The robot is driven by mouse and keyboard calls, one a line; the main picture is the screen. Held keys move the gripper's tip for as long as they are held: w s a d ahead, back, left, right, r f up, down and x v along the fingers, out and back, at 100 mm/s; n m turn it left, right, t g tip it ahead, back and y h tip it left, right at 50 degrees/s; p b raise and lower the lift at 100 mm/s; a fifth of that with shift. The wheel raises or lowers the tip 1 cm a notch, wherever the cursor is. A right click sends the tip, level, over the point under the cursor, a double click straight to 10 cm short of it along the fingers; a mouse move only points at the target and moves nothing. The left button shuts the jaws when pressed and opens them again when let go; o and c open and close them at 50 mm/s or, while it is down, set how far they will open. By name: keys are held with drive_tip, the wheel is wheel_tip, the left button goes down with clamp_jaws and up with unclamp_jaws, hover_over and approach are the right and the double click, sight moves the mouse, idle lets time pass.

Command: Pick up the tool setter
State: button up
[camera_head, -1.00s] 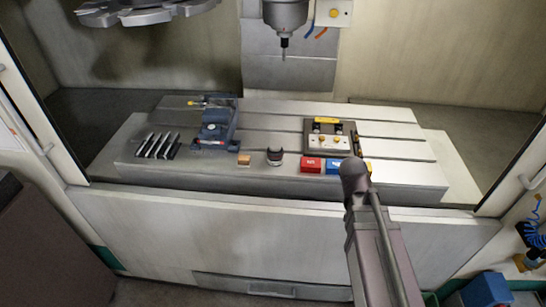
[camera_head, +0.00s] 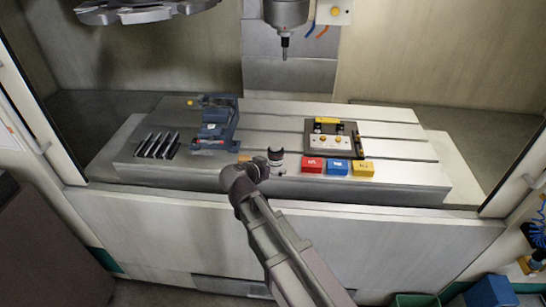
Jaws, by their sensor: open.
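The tool setter, which I take to be the small round piece with a dark top (camera_head: 276,153), stands near the front edge of the machine table (camera_head: 220,180). My arm comes up from the lower right, and its wrist is in front of the table edge, left of and below the tool setter in the picture. My gripper (camera_head: 262,170) is small and dark at the arm's end, close beside the tool setter's lower part. It is open, but its fingertips are hard to make out. I cannot tell whether it touches the tool setter.
A small orange-brown block (camera_head: 243,158) is partly hidden by my wrist. Red (camera_head: 312,165), blue (camera_head: 338,167) and yellow (camera_head: 363,168) blocks sit to the right. A blue vise (camera_head: 214,125) and a plate fixture (camera_head: 334,138) stand behind. The spindle (camera_head: 285,40) hangs above.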

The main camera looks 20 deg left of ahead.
sight(272, 155)
drive_tip(key=shift+t+y, duration=0.5)
drive_tip(key=shift+t, duration=0.3)
drive_tip(key=a, duration=0.1)
drive_tip(key=s+a+r, duration=0.1)
drive_tip(key=a, duration=0.1)
drive_tip(key=s+a, duration=0.1)
drive_tip(key=a, duration=0.1)
drive_tip(key=shift+r, duration=0.15)
drive_tip(key=b+x, duration=0.3)
drive_tip(key=x, duration=0.4)
drive_tip(key=shift+x, duration=0.85)
drive_tip(key=shift+b+x, duration=1.1)
drive_tip(key=shift+x, duration=1.5)
drive_tip(key=shift+r, duration=0.1)
